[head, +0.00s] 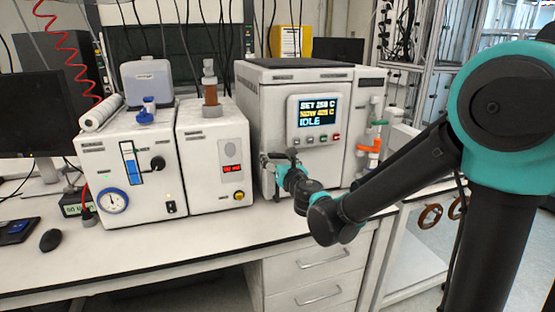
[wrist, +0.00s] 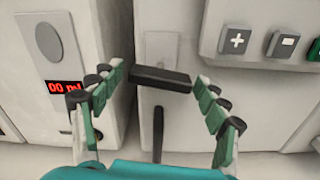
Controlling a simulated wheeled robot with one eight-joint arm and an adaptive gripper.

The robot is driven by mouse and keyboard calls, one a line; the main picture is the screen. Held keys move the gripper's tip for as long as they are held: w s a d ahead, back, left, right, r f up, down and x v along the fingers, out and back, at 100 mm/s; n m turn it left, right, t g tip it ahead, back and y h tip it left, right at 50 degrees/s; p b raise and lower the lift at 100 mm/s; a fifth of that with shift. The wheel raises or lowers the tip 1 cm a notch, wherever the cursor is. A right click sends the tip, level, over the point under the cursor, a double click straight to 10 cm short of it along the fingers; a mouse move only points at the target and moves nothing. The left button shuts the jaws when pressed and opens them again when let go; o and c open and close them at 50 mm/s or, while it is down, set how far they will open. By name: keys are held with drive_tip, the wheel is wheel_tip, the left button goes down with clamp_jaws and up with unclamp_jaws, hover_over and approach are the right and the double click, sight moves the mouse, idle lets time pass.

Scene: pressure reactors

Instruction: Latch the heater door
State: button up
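The heater (head: 270,110) is the large white box on the bench, with a screen (head: 317,112) reading SET 250 C, a NOW line and IDLE. In the wrist view a black latch lever (wrist: 160,78) lies nearly level across a grey plate (wrist: 161,45) on the heater front. A dark upright bar (wrist: 158,132) shows below it. My gripper (wrist: 160,84) is open, its green-padded fingers either side of the lever, without clear contact. In the head view my gripper (head: 282,168) is at the heater's lower left front and partly hides the latch. The door looks closed or nearly so.
A white unit with a red display (head: 232,169) stands close on the left, near my left finger. Heater buttons (wrist: 237,40) are close above my right finger. A gauge unit (head: 128,165) stands further left. The bench front (head: 180,248) is clear.

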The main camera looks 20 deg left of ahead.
drive_tip(key=c, duration=1)
drive_tip(key=shift+c, duration=0.2)
drive_tip(key=m, duration=0.3)
drive_tip(key=shift+a+m, duration=0.1)
drive_tip(key=shift+m, duration=0.3)
drive_tip(key=m, duration=0.4)
drive_tip(key=shift+s+r+m, duration=0.1)
drive_tip(key=shift+m, duration=0.2)
drive_tip(key=m, duration=0.3)
drive_tip(key=shift+a+r+m, duration=0.1)
drive_tip(key=shift+m, duration=0.2)
drive_tip(key=shift+r+m, duration=0.1)
drive_tip(key=shift+m, duration=1.8)
